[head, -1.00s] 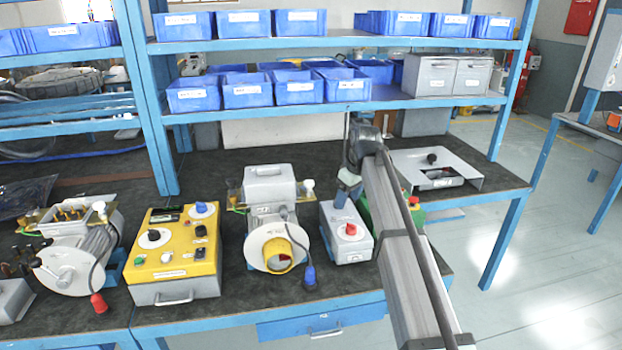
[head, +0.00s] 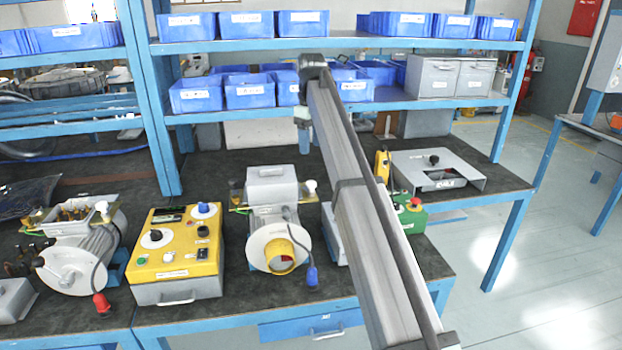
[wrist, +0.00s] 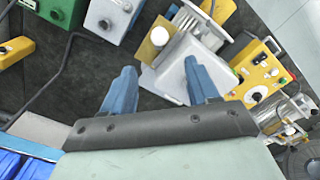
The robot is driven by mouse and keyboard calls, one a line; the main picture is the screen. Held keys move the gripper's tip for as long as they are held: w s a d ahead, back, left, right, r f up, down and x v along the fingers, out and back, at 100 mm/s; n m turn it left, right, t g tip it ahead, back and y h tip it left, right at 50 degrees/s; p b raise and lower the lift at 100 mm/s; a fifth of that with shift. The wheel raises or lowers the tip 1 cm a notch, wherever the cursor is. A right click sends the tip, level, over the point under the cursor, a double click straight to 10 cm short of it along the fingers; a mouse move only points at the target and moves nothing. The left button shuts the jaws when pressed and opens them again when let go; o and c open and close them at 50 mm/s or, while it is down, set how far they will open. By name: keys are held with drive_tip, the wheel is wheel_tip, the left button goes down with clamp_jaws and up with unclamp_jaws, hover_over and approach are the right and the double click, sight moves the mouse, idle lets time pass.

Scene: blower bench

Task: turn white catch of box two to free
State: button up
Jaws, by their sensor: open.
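Box two is probably the grey lidded box (head: 270,185) on top of the middle blower; its label is too small to read. The white catch (head: 310,186) shows as a white knob at the right end of the brass strip by this box. In the wrist view the grey lid (wrist: 188,62) lies beyond my fingertips, and a pale round knob (wrist: 160,36) beside it looks like the catch. My gripper (wrist: 160,78) is open and empty, above the bench and apart from the box. Its fingers are not clear in the head view.
A yellow control box (head: 178,250) stands left of the blower. A left motor (head: 75,245) carries an open terminal box. A green box (head: 412,213) and a grey bracket plate (head: 437,170) stand right. Shelves with blue bins (head: 250,93) are behind. My arm hides part of a grey box.

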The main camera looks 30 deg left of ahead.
sight(311, 182)
wheel_tip(311, 182, down, 12)
drive_tip(key=shift+f, duration=0.1)
idle(0.4)
drive_tip(key=c, duration=1)
drive_tip(key=shift+c, duration=0.2)
drive_tip(key=shift+m, duration=3)
